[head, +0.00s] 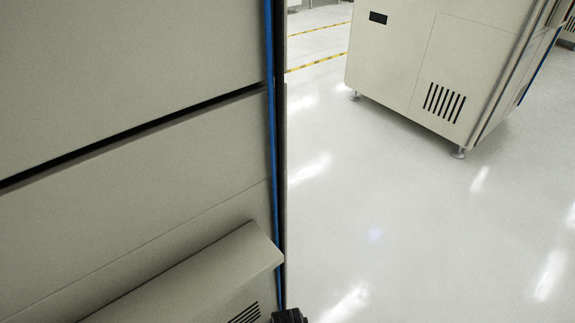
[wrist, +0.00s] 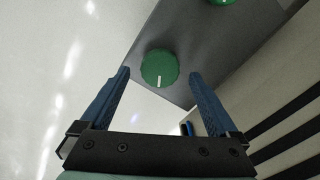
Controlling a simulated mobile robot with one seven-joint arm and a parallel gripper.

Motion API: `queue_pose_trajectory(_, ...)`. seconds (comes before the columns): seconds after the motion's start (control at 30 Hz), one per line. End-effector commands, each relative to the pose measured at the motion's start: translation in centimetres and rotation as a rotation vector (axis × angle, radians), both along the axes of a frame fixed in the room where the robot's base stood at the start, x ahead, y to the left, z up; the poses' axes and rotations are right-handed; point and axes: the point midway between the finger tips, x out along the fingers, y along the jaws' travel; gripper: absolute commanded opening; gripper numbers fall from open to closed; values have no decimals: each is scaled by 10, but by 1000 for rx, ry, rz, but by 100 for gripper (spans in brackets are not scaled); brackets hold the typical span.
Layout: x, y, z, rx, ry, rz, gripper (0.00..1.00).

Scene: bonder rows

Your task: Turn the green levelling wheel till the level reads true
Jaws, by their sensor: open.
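In the wrist view a round green wheel (wrist: 159,68) with a white mark near its lower edge sits on a dark grey panel (wrist: 190,45). My gripper (wrist: 160,74) has its two blue fingers spread, one on each side of this wheel in the picture, with a gap on both sides. How far the tips are from the wheel in depth I cannot tell. A second green round part (wrist: 222,1) is cut off at the top edge. No level shows in either view. The head view shows neither wheel.
A large beige machine (head: 130,150) with a sloping ledge (head: 195,275) fills the left of the head view. Another beige machine (head: 430,70) on feet stands at the back right. The glossy pale floor (head: 400,230) between them is clear.

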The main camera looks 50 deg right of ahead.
Motion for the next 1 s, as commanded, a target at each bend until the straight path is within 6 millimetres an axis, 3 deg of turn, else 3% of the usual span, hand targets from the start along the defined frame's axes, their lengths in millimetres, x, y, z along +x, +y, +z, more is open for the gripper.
queue_pose_trajectory(0.03, 0, 0, 18, -1, 0, 1, 96)
queue_pose_trajectory(0.4, 0, 0, 78, 0, 0, 1, 96)
queue_pose_trajectory(0.63, 0, 1, 92, 2, 2, 1, 96)
queue_pose_trajectory(1.0, 0, 0, 92, 1, 0, 0, 96)
